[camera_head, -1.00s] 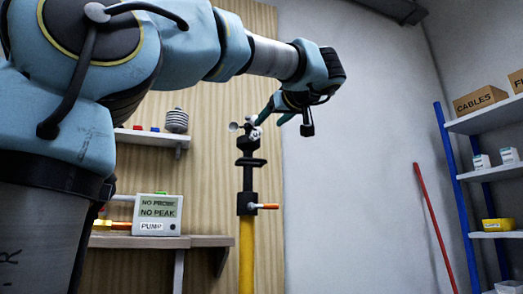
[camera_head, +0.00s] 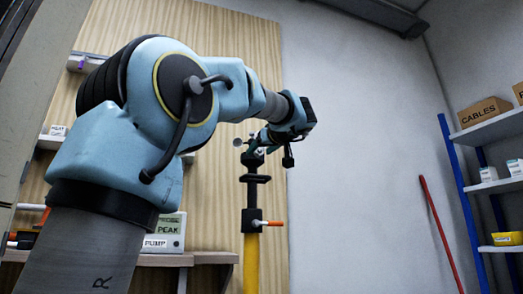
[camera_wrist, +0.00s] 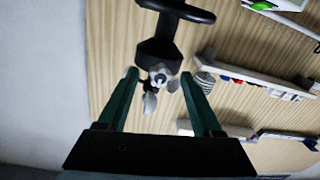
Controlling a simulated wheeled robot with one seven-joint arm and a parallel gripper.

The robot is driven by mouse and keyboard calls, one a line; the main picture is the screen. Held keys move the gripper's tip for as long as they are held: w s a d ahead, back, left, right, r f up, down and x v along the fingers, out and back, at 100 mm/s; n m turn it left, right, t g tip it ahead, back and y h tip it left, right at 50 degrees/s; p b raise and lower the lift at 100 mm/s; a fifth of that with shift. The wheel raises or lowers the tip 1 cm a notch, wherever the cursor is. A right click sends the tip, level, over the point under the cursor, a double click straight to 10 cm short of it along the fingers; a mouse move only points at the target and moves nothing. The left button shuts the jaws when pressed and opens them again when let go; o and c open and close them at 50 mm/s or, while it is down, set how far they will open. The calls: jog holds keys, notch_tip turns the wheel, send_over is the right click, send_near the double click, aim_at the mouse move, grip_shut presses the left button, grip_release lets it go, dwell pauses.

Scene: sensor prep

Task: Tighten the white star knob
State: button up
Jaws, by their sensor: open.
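The post (camera_head: 250,250) has a yellow lower part and a black upper part, with small white and grey knob parts at its top. In the wrist view the white star knob (camera_wrist: 158,76) shows on the black head of the post, with grey lobes around it. My gripper (camera_wrist: 159,74) is open, with one teal finger on each side of the knob. I cannot tell whether the fingers touch it. In the head view my gripper (camera_head: 262,143) is at the post's top, and its fingers partly hide the knob.
An orange-tipped handle (camera_head: 270,223) sticks out from the post. A black plate (camera_head: 255,179) sits below its head. A shelf with a display box (camera_head: 168,228) stands at left, partly behind my arm. A blue-framed rack (camera_head: 470,200) stands at right, beside a red pole (camera_head: 440,225).

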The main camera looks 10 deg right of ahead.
grip_shut()
dwell(0.4)
